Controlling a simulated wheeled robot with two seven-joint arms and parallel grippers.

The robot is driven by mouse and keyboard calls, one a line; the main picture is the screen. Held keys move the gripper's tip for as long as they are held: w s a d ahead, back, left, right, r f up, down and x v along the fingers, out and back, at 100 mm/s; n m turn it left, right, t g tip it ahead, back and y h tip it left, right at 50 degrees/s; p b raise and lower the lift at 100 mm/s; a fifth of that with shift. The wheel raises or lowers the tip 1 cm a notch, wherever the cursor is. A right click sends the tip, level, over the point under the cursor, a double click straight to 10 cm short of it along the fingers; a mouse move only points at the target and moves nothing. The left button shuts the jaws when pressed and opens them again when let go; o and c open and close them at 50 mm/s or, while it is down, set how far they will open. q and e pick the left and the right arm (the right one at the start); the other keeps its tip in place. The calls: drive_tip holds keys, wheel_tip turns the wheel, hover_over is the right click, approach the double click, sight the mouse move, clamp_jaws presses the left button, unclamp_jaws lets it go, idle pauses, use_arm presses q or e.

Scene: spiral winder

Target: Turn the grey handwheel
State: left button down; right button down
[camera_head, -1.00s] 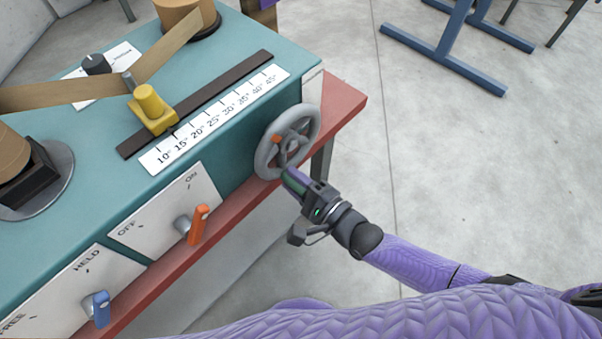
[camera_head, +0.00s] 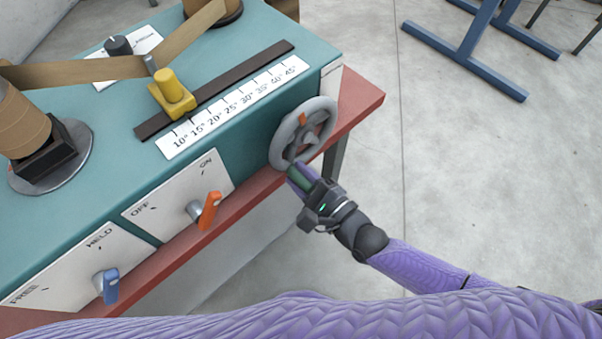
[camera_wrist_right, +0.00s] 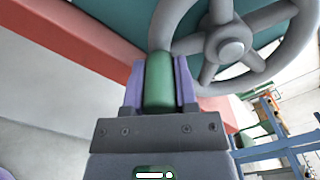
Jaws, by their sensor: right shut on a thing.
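The grey handwheel (camera_head: 330,112) is on the right end of the teal machine, with an orange mark near the top of its hub. A green handle (camera_wrist_right: 158,80) stands out from its rim; in the wrist view the rim and spokes (camera_wrist_right: 228,45) show just beyond. My right gripper (camera_head: 298,181) has its purple fingers on both sides of the green handle, shut on it, at the wheel's lower left in the head view. My left gripper is out of view.
A yellow slider (camera_head: 173,92) sits near the low end of the angle scale (camera_head: 232,108). An orange lever (camera_head: 209,211) and a blue lever (camera_head: 110,286) are on the front. A red ledge (camera_head: 255,197) runs below.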

drive_tip(key=shift+c, duration=1.9)
unclamp_jaws()
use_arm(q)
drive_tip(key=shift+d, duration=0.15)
use_arm(e)
drive_tip(key=shift+s, duration=0.1)
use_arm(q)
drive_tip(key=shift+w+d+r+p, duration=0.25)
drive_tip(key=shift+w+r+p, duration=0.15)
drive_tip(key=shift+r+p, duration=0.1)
use_arm(e)
drive_tip(key=v, duration=0.9)
drive_tip(key=shift+s+d, duration=0.3)
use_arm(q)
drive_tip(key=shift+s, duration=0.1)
